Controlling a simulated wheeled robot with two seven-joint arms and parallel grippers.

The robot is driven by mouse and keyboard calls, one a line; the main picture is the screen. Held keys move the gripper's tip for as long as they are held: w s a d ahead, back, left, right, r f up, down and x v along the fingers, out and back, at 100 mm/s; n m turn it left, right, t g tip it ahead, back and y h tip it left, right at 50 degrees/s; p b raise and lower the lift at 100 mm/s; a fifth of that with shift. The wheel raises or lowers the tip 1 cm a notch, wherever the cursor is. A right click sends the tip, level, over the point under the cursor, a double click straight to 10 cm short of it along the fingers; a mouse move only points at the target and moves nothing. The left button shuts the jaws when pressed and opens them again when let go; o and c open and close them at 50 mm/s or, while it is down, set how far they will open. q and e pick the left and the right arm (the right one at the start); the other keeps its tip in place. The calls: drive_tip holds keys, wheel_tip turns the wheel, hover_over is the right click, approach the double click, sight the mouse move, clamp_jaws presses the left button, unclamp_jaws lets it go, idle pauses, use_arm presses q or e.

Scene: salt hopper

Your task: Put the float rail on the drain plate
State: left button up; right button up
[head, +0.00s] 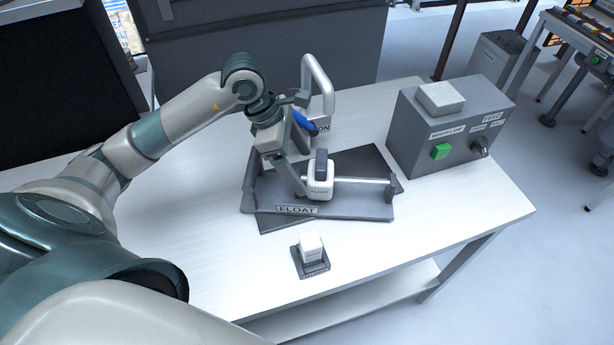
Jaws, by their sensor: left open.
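The float rail (350,208) is a grey tray-like frame labelled FLOAT, with a light rod between two end posts. A white float block (320,185) with a dark upright tab sits on the rod. The rail lies over a dark flat plate, likely the drain plate (366,157), which shows behind it and at its front left corner; the two are slightly askew. Whether the rail rests flat on it I cannot tell. My left gripper (302,182) is open, pointing down at the left side of the float block; contact is unclear. My right gripper is out of view.
A grey control box (410,133) with a green button and a knob stands right. A white handled thing (322,88) with a blue part stands behind my gripper. A white block (311,247) on a small dark base is near the front edge. The table's left is clear.

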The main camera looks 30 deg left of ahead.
use_arm(q)
drive_tip(key=shift+b+v, duration=0.55)
drive_tip(key=shift+v, duration=2.4)
